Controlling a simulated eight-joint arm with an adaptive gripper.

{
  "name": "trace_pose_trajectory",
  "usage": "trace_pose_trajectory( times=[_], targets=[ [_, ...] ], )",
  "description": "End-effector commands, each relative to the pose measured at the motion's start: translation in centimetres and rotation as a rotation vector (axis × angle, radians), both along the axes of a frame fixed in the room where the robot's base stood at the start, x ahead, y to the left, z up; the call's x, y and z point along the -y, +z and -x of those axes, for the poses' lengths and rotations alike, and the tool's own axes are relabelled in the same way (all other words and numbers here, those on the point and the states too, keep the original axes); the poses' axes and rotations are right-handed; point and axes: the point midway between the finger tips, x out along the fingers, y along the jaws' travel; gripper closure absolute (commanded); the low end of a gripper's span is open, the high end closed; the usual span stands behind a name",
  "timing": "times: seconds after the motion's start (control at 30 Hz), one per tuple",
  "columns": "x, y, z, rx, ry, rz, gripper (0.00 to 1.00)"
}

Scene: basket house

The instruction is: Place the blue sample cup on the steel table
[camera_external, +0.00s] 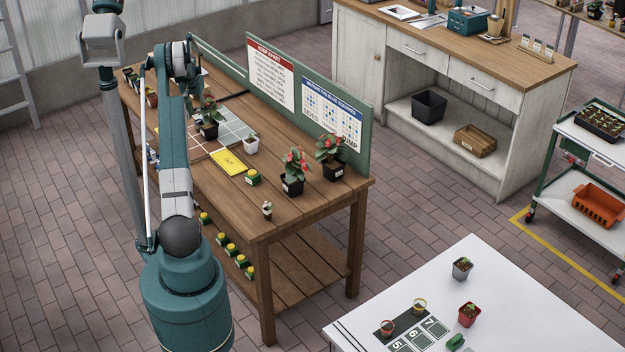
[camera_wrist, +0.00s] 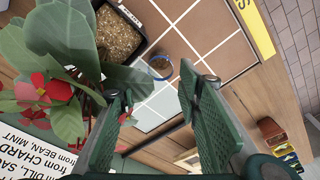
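A small cup with a blue rim (camera_wrist: 160,67) and brown contents stands on the tiled grid in the wrist view. My gripper (camera_wrist: 155,95) is open, its two green padded fingers apart with nothing held between them. The cup is beyond the fingertips, not touching them. In the external view my arm reaches over the wooden bench, and I cannot make out the gripper or the blue cup there. The pale-topped table (camera_external: 400,307), which seems to be the steel table, is at the bottom right of the external view.
In the wrist view a leafy plant with red flowers (camera_wrist: 60,85) crowds the left finger, and a black soil tray (camera_wrist: 122,35) stands beside the cup. The pale table holds a grey pot (camera_external: 461,270), a red pot (camera_external: 468,314), and two small cups on a numbered black panel (camera_external: 412,333).

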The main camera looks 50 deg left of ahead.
Motion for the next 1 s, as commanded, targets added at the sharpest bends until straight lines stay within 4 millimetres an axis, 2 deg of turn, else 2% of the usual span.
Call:
trace_pose_trajectory(
  times=[0.2,0.67,1.0],
  targets=[
    [-0.2,-1.5,-0.2,0.000,0.000,0.000,0.66],
    [-0.3,-2.1,-0.2,0.000,0.000,0.000,0.66],
    [-0.7,-5.6,-0.6,0.000,0.000,0.000,0.66]
  ],
)
